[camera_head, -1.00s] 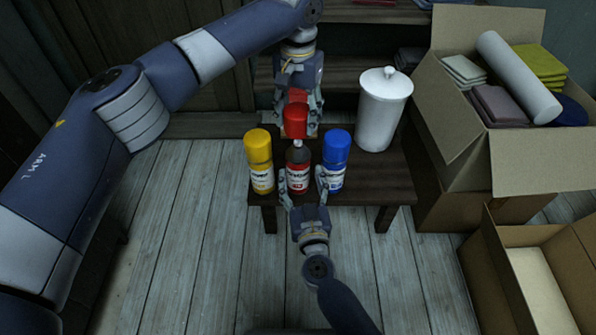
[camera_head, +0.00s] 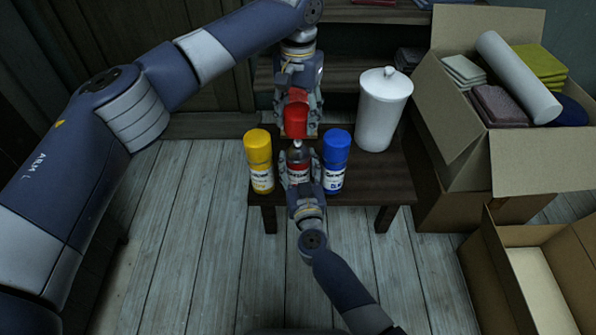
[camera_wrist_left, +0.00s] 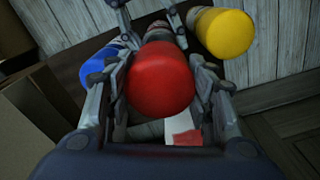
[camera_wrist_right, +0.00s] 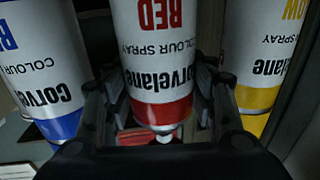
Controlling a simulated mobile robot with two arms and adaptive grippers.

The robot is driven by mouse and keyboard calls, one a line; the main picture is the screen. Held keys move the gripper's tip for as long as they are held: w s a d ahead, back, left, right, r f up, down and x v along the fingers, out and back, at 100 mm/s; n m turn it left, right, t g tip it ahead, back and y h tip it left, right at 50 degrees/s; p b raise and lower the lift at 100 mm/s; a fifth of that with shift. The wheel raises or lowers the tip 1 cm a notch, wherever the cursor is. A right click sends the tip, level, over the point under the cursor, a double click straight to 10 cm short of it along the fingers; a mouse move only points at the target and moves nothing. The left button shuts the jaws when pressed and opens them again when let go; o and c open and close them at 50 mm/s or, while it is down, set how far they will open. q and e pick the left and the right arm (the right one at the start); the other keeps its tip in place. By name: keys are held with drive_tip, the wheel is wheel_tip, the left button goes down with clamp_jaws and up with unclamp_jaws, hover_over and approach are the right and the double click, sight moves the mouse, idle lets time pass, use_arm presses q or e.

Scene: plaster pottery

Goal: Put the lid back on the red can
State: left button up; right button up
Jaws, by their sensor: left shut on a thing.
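The red lid (camera_head: 295,120) is held above the red can (camera_head: 299,174) by my left gripper (camera_head: 297,103), which is shut on it. In the left wrist view the lid (camera_wrist_left: 160,80) fills the space between the fingers and covers much of the can below. In the right wrist view, the can (camera_wrist_right: 160,70) is between the open fingers (camera_wrist_right: 160,100).
A yellow can (camera_head: 259,160) stands close left of the red can and a blue can (camera_head: 336,160) close right. A white lidded jar (camera_head: 383,110) stands at the back right of the table (camera_head: 385,172). Cardboard boxes (camera_head: 465,160) are at the right.

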sight(298, 141)
use_arm(q)
drive_tip(key=shift+f, duration=2.5)
use_arm(e)
drive_tip(key=shift+c, duration=0.2)
use_arm(q)
drive_tip(key=shift+f, duration=0.85)
drive_tip(key=shift+f, duration=0.65)
drive_tip(key=o, duration=0.9)
drive_tip(key=shift+r, duration=0.15)
wheel_tip(298, 141, up, 12)
drive_tip(key=shift+f, duration=0.1)
